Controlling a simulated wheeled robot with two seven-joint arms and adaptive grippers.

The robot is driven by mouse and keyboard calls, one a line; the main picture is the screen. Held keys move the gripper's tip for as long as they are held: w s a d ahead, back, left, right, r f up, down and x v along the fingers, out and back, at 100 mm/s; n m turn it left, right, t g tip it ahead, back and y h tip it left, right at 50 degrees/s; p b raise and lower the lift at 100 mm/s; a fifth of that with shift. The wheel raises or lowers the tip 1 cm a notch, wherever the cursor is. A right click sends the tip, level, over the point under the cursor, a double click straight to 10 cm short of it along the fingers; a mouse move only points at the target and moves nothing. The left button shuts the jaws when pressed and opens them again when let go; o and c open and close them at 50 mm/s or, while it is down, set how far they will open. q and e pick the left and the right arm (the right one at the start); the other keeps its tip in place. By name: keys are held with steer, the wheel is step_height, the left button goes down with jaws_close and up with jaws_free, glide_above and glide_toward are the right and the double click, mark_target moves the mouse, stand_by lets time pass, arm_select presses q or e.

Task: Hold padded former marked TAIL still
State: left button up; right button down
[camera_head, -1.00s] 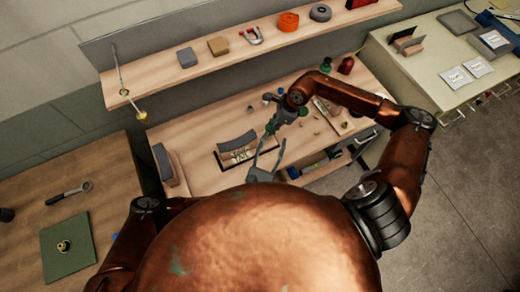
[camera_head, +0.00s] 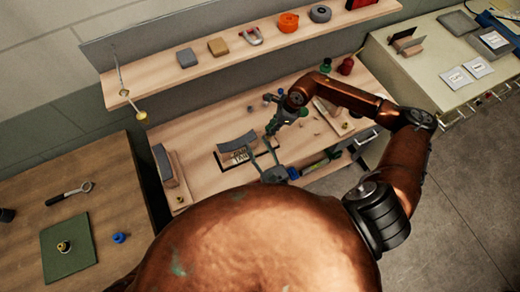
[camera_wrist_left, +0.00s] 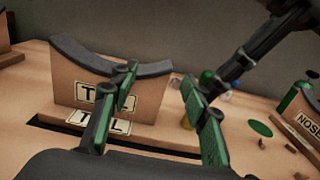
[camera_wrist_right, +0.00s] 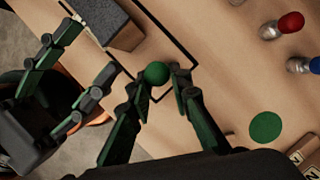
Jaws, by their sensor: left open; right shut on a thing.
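The padded former marked TAIL (camera_head: 236,150) stands upright on the bench, its curved grey pad on top. It shows large in the left wrist view (camera_wrist_left: 75,87), with its TAIL label facing my left gripper. My left gripper (camera_wrist_left: 157,85) is open; one finger overlaps the former's label in the picture, and contact cannot be told. My right gripper (camera_wrist_right: 159,80) is shut on a green round-headed piece (camera_wrist_right: 156,72), held beside the former's end. In the head view my right gripper (camera_head: 271,131) is just right of the former. My left forearm is hidden behind my body.
A former marked NOSE (camera_wrist_left: 309,122) stands to the right in the left wrist view. Red (camera_wrist_right: 290,24) and blue-topped (camera_wrist_right: 315,65) pieces and a green spot (camera_wrist_right: 265,127) are on the bench. A shelf (camera_head: 275,52) runs above the back.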

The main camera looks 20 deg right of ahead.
mark_target(250, 132)
arm_select(q)
steer(key=w, duration=1)
steer(key=shift+a, duration=0.15)
steer(key=shift+c, duration=0.3)
jaws_close()
stand_by(0.7)
